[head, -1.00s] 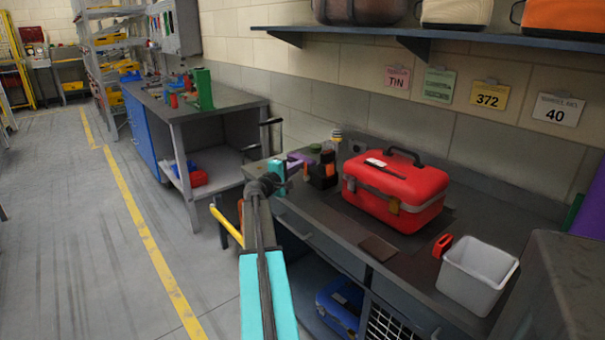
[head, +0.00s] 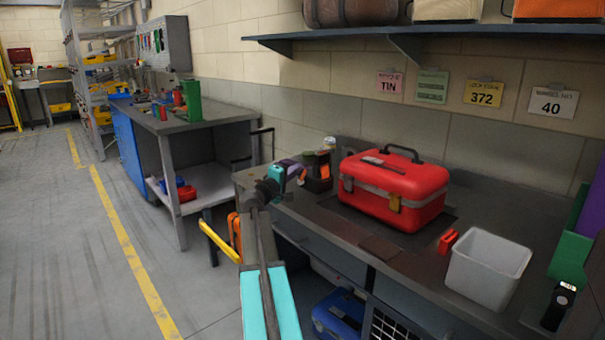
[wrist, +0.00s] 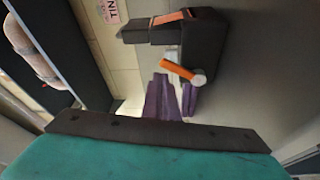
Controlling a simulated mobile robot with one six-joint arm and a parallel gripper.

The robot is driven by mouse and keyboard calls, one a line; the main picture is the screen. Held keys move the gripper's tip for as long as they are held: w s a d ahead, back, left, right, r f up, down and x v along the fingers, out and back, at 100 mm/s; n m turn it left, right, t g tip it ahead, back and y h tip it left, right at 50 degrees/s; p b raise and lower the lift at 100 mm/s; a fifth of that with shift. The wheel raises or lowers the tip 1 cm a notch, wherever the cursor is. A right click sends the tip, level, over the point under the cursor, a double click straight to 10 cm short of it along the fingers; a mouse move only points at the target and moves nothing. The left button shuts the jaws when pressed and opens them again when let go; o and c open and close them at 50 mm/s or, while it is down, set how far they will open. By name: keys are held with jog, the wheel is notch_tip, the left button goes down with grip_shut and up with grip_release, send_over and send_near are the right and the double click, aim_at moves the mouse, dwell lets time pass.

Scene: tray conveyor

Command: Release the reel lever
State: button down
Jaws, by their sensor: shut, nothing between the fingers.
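A dark reel device (head: 318,172) stands at the left end of the near bench, beside the red toolbox. In the wrist view the device (wrist: 203,48) is a dark block with an orange lever (wrist: 177,68) that has a pale round end. My gripper (head: 292,166), teal with purple fingers, is left of the device. In the wrist view my purple fingers (wrist: 174,85) point toward the lever, their tips close to it. Whether they touch it I cannot tell. The fingers are shut and hold nothing.
The red toolbox (head: 394,196), a small red item (head: 448,241) and a white bin (head: 486,265) are on the bench (head: 350,238). A shelf (head: 395,42) with cases hangs above. The floor left of the bench is open around a yellow line (head: 130,245).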

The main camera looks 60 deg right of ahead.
jog(key=shift+w+a, duration=0.15)
jog(key=shift+w, duration=0.2)
jog(key=shift+w+a+r+p, duration=0.1)
jog(key=shift+w+a, duration=0.35)
jog(key=shift+a, duration=0.95)
jog(key=shift+w+a+r+p, duration=0.15)
jog(key=shift+w+a, duration=0.35)
jog(key=shift+a, duration=0.9)
jog(key=shift+w+a+f+p, duration=0.1)
jog(key=shift+w+a, duration=0.35)
jog(key=shift+a, duration=0.95)
